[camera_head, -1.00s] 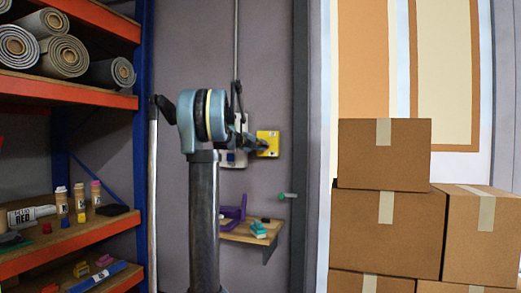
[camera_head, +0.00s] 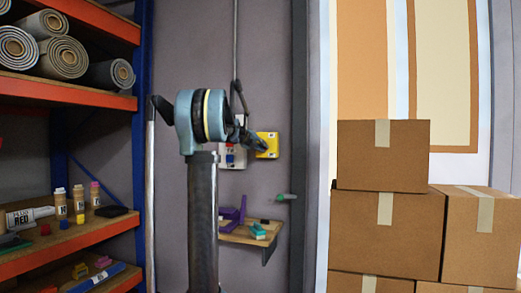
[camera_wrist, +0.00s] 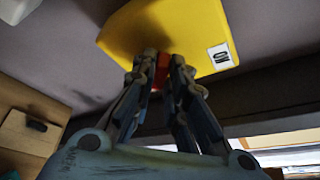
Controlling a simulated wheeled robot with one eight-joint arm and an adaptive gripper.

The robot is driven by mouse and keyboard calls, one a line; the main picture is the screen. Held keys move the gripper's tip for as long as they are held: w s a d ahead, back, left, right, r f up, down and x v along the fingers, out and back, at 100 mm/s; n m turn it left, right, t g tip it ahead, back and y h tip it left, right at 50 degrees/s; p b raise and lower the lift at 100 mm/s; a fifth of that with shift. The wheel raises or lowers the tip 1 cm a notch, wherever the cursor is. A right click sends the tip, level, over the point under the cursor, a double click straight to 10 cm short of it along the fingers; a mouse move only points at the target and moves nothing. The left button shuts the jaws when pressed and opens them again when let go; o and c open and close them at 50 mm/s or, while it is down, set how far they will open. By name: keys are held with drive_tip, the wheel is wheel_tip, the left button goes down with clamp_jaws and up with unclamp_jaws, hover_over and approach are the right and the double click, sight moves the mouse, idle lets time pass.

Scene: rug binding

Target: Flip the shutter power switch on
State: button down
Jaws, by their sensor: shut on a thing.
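The yellow switch box (camera_head: 271,139) is on the grey wall, right of the white control box (camera_head: 239,160). In the wrist view the yellow box (camera_wrist: 190,22) fills the top, with a white "ON" label (camera_wrist: 219,55) at its right. My gripper (camera_wrist: 163,69) has its fingers closed around a small orange-red switch lever (camera_wrist: 157,84) under the box's face. Most of the lever is hidden between the fingers, so its position is unclear. In the head view my gripper (camera_head: 258,143) is against the yellow box, and its tips are hard to make out.
A small wooden shelf (camera_head: 238,236) with purple and teal items is below the switch. Stacked cardboard boxes (camera_head: 383,155) stand at the right. A shelf rack (camera_head: 75,96) with rolled rugs stands at the left. A green-ended handle (camera_head: 286,197) sticks out near the post.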

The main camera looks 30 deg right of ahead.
drive_tip(key=shift+a+f, duration=0.1)
drive_tip(key=shift+f, duration=0.05)
drive_tip(key=c, duration=1.6)
unclamp_jaws()
drive_tip(key=shift+w, duration=0.15)
drive_tip(key=v, duration=1.2)
